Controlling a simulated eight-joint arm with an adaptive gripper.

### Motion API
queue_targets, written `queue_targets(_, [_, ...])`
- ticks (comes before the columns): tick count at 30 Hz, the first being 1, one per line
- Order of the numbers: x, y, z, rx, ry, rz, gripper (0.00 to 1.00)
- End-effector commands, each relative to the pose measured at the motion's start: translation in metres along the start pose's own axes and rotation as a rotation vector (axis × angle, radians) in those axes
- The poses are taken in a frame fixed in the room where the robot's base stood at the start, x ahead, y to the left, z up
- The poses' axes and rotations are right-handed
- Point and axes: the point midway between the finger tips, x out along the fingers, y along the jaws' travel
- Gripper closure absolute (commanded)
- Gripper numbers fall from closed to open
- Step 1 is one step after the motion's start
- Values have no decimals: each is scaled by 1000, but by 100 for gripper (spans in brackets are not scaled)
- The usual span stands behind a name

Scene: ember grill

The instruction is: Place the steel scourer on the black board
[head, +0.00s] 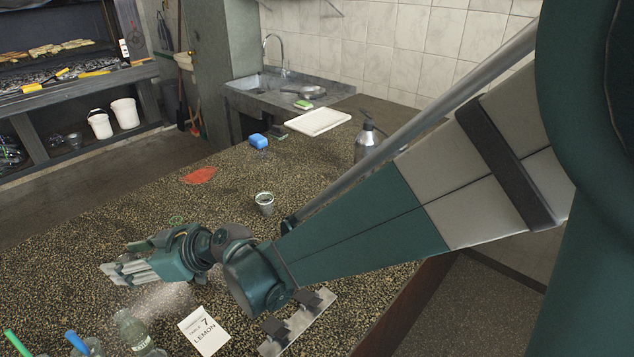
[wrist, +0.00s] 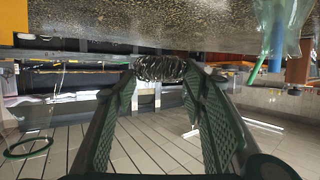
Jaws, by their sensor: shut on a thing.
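My gripper (head: 112,272) is low over the speckled counter (head: 80,230) at the left front in the head view. In the wrist view my gripper (wrist: 160,78) is shut on the steel scourer (wrist: 160,67), a dark, shiny coil of wire held between the fingertips. The scourer cannot be made out in the head view. In the wrist view the counter shows along the top of the picture, and the scourer appears close to its edge; I cannot tell whether they touch. I cannot make out a black board in either view.
Bottles (head: 136,332) and a LEMON card (head: 204,331) stand near my gripper. Behind are a metal cup (head: 265,202), red cloth (head: 199,175), blue sponge (head: 258,141), white tray (head: 318,121) and metal pump bottle (head: 366,142). The counter's left middle is clear.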

Motion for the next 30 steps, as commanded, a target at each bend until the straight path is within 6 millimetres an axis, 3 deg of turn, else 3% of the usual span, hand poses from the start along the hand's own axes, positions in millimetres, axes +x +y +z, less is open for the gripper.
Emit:
queue_targets(8, [-16,-1,-41,0,0,0,65])
queue_targets(21, [-47,0,-127,0,0,0,65])
queue_targets(30, [-62,0,-168,0,0,0,65])
